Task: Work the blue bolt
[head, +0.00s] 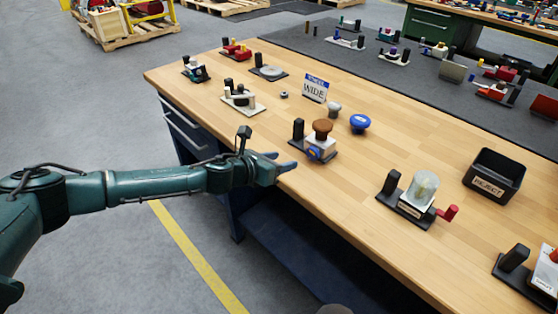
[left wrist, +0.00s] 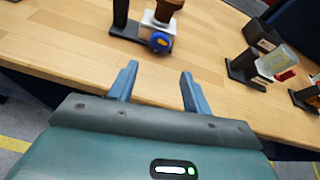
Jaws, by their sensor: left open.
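The blue bolt (head: 314,153) is a round blue piece low on the front of a white valve body with a brown knob (head: 322,128) on top. The valve stands on a dark base plate near the table's front edge, beside a black upright block (head: 298,129). In the left wrist view the blue bolt (left wrist: 160,42) faces me and has a yellow centre. My left gripper (head: 287,164) is open and empty at the table's edge, just short of the bolt. In the left wrist view the gripper's fingers (left wrist: 158,73) point toward the bolt, with a gap between. My right gripper is out of view.
A loose blue knob (head: 360,123) and a grey knob (head: 334,109) lie behind the valve, near a "WIDE" sign (head: 315,88). A clear-domed fixture with a red handle (head: 448,213) and a black reject bin (head: 495,175) stand to the right. Bare wood lies between.

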